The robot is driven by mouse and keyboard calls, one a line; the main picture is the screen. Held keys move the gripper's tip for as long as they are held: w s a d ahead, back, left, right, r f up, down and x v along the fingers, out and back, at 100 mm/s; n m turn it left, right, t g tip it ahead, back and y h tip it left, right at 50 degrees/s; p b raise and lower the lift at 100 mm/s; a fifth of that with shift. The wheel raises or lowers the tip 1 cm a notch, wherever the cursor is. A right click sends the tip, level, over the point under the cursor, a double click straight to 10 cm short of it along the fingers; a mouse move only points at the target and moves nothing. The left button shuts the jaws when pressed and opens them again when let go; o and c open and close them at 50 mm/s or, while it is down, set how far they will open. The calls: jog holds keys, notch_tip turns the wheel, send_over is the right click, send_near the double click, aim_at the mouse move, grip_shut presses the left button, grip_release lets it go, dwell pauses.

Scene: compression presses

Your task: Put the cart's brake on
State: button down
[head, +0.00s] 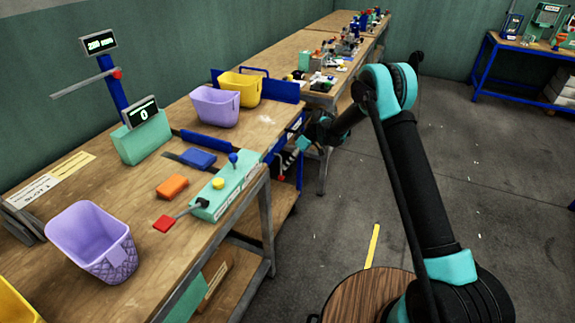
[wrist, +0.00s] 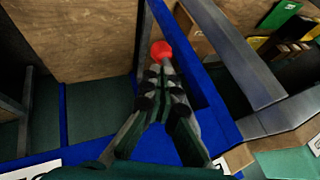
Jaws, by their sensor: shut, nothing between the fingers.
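A round red knob (wrist: 161,50) shows in the wrist view just beyond my fingertips; it looks like the end of the cart's brake lever, but its shaft is mostly hidden behind my fingers. My gripper (wrist: 158,77) is shut and empty, pointing at the knob; I cannot tell whether the tips touch it. Blue frame bars of the cart (wrist: 216,117) run beside and below the fingers. In the head view my gripper is at the end of the workbench, low beside blue framing, with its fingertips mostly hidden.
A second bench with small items stands behind. Open floor (head: 460,180) lies to the right.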

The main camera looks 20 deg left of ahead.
jog(key=shift+s+f, duration=0.2)
jog(key=shift+s, duration=0.35)
send_over(283, 178)
jog(key=s, duration=0.2)
jog(key=shift+d+r, duration=0.15)
jog(key=shift+r, duration=0.05)
dwell(0.6)
jog(key=shift+s+r, duration=0.1)
jog(key=shift+s, duration=0.2)
dwell(0.8)
dwell(0.8)
jog(key=w, duration=0.1)
jog(key=w+d+f, duration=0.1)
jog(key=w+f, duration=0.1)
jog(key=w, duration=0.1)
jog(key=shift+d+f, duration=0.2)
jog(key=shift+d, duration=0.15)
jog(key=w+d+r, duration=0.3)
jog(key=w+d, duration=0.1)
jog(key=w, duration=0.2)
jog(key=shift+w+d, duration=0.25)
jog(key=shift+w, duration=0.15)
jog(key=shift+r, duration=0.1)
